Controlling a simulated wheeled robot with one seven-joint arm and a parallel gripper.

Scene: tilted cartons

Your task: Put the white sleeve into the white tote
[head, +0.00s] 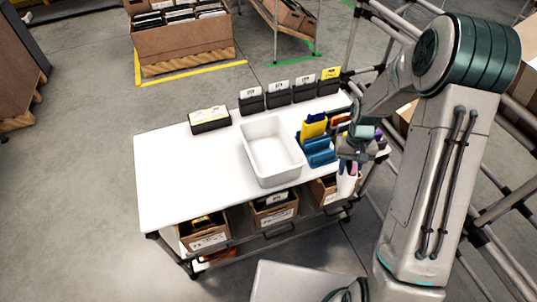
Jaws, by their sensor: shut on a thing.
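The white tote (296,167) stands on the white table, right of its middle. Its inside looks empty. My gripper (349,163) is at the right end of the table, to the right of the tote and apart from it. It points down and is shut on the white sleeve (346,184). The sleeve hangs below the jaws, roughly upright, in front of the rightmost brown carton (322,192). The jaws and my wrist hide its upper part.
Blue holders (320,157) with yellow and orange items stand between the tote and my gripper. Dark labelled bins (278,94) line the table's back edge, with another (209,120) at back left. Tilted cartons (204,236) sit below the front edge. The table's left half (180,175) is clear.

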